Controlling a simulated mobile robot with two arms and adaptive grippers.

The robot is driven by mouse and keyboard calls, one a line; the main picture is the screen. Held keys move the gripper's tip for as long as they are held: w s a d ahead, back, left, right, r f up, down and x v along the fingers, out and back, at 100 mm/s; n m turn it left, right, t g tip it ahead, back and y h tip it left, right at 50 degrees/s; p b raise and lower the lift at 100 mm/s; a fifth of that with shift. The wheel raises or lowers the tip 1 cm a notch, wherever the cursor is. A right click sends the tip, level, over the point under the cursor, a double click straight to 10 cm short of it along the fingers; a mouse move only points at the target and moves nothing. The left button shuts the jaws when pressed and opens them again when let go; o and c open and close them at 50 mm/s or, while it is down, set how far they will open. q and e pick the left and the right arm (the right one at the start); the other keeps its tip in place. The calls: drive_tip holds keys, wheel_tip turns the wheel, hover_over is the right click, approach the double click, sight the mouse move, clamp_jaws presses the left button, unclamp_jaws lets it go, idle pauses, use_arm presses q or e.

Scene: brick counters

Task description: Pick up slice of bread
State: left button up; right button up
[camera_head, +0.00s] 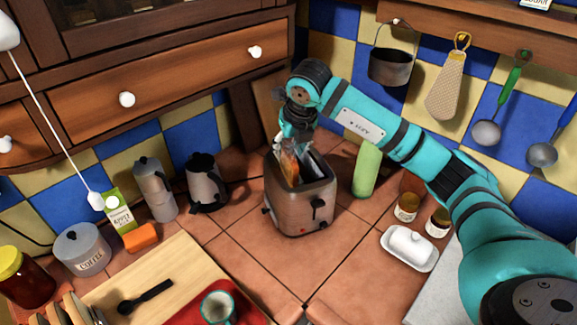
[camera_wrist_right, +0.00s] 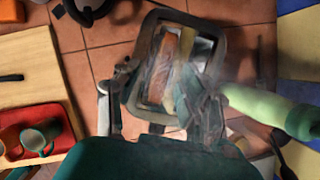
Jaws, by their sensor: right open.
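A brown slice of bread (camera_head: 289,165) stands upright in a slot of the metal toaster (camera_head: 305,207), its top edge sticking out. In the right wrist view the bread (camera_wrist_right: 171,62) lies within the toaster's rim (camera_wrist_right: 139,78), with a paler strip beside it that I cannot identify for sure. My right gripper (camera_head: 293,143) is over the toaster, just above the bread, open and pointing down. In the right wrist view its fingers (camera_wrist_right: 155,98) are spread over the near end of the toaster; the picture is blurred there. I cannot tell whether they touch the bread. My left gripper is not in view.
A green bottle (camera_head: 367,170) stands close right of the toaster. A butter dish (camera_head: 408,247) and small jars (camera_head: 407,206) are at the right. The tiles before the toaster are clear.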

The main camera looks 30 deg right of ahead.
sight(289, 154)
drive_tip(key=x, duration=0.1)
drive_tip(key=p+x, duration=0.1)
drive_tip(key=x, duration=0.1)
drive_tip(key=shift+d+f, duration=0.25)
drive_tip(key=shift+d, duration=0.05)
drive_tip(key=shift+w+f, duration=0.1)
drive_tip(key=shift+f, duration=0.1)
drive_tip(key=shift+a, duration=0.1)
drive_tip(key=shift+c, duration=0.7)
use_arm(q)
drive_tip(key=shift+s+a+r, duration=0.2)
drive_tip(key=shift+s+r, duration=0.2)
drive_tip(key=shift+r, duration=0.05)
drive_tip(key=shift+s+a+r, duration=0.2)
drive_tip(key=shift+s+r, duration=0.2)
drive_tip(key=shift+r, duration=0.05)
use_arm(e)
clamp_jaws()
